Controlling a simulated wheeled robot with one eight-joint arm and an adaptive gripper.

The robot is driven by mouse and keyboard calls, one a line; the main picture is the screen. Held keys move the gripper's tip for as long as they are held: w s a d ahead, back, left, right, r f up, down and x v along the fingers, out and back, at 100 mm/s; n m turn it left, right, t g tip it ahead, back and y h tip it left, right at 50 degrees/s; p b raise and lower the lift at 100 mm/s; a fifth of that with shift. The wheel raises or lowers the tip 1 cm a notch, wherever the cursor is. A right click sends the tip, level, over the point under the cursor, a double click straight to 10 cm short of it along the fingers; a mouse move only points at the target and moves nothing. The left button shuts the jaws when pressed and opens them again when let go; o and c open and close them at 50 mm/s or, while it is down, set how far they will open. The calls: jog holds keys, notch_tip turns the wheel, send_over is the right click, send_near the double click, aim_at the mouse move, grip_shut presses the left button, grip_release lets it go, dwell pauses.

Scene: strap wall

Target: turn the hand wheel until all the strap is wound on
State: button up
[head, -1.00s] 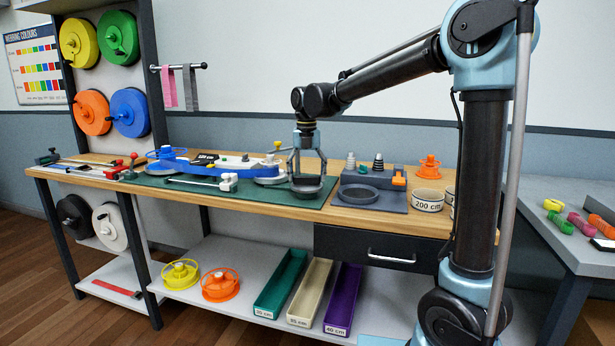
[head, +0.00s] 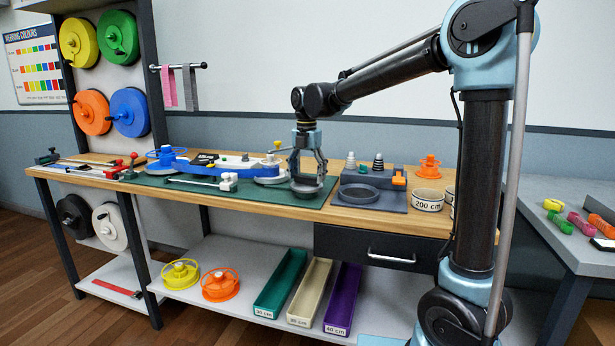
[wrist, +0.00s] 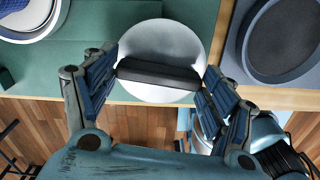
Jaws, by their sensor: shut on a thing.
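The hand wheel (wrist: 165,42) is a pale grey round disc with a dark bar (wrist: 158,74) across it, at the right end of the green mat. My gripper (head: 307,178) points down over the wheel, and its two fingers are shut on the ends of the bar. In the head view the fingers hide part of the wheel. Left of it lies a pale round reel (head: 271,180), which shows in the wrist view with blue inside its rim (wrist: 40,28). A blue band (head: 205,162) runs left from there towards a blue spool (head: 166,154). How much strap is wound on cannot be told.
A grey tray block (head: 372,199) with a round recess stands just right of the wheel. A white tub (head: 428,200) marked 200 cm and an orange reel (head: 429,167) are further right. A yellow-topped post (head: 277,146) stands close to my gripper's left.

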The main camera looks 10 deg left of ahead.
jog(key=m, duration=0.6)
jog(key=shift+m, duration=0.3)
jog(key=m, duration=1)
jog(key=shift+m, duration=0.4)
jog(key=m, duration=0.6)
jog(key=shift+w, duration=0.1)
jog(key=m, duration=0.5)
jog(key=shift+m, duration=0.4)
jog(key=m, duration=1.1)
jog(key=shift+m, duration=0.4)
jog(key=m, duration=0.5)
jog(key=shift+m, duration=0.3)
